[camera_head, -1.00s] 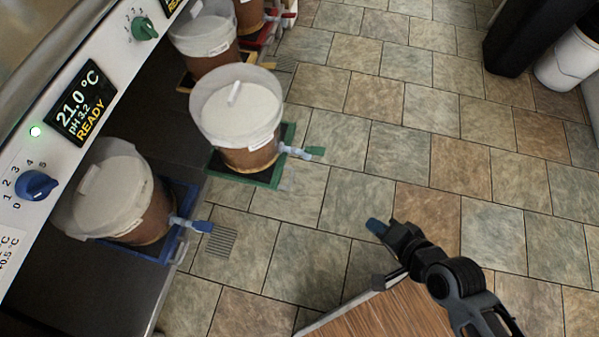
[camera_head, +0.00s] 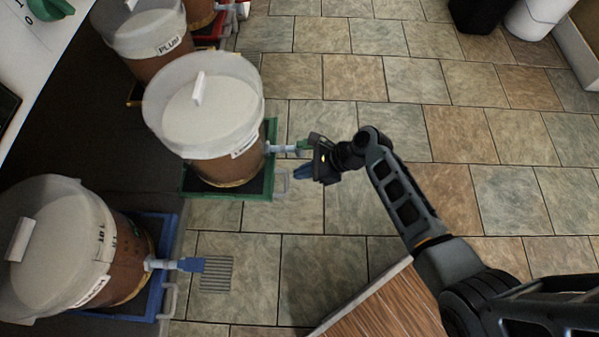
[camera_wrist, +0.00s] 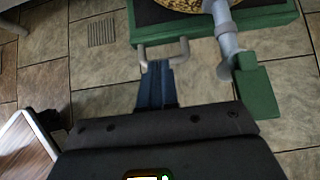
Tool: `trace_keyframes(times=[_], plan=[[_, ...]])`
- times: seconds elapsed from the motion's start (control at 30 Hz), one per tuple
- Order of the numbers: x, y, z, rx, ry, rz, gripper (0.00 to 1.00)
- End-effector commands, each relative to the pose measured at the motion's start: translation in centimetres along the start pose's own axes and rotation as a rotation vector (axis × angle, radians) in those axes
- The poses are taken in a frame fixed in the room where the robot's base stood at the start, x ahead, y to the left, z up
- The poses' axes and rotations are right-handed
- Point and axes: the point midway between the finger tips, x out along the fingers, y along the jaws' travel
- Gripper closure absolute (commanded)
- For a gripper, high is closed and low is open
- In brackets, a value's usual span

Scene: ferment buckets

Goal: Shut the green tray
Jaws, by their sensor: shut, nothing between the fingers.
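The green tray (camera_head: 228,197) sticks out from the dark shelf over the floor, carrying a white-lidded brown bucket (camera_head: 205,120). The bucket's tap with its green lever (camera_head: 304,146) points right, out past the tray front. The tray's grey handle (camera_head: 281,183) is on its front edge. In the wrist view, the green tray (camera_wrist: 268,17) is at the top and its handle (camera_wrist: 165,52) lies just at my fingertips. My gripper (camera_head: 303,172) is shut and empty, with blue fingers, in front of the handle and beside the tap lever. I cannot tell whether they touch.
A blue tray (camera_head: 155,262) with a bucket and blue tap (camera_head: 180,264) sits at lower left. A red tray (camera_head: 210,40) and a plum bucket (camera_head: 142,40) are farther back. A wooden top (camera_head: 385,312) is at the bottom.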

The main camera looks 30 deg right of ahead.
Motion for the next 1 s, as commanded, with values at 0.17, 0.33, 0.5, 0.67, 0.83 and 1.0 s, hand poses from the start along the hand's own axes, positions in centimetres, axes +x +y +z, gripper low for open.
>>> trace_keyframes(times=[0.17,0.33,0.5,0.67,0.83,1.0], plan=[[3.7,0.0,-0.4,-0.003,0.001,0.001,1.00],[6.2,0.0,-0.3,-0.003,0.002,0.000,1.00],[7.5,0.0,-0.2,-0.003,0.002,-0.001,1.00],[7.8,0.0,-0.1,-0.003,0.002,-0.002,1.00],[7.8,0.0,-0.1,-0.003,0.002,-0.002,1.00],[7.9,0.0,0.1,-0.003,0.002,-0.002,1.00]])
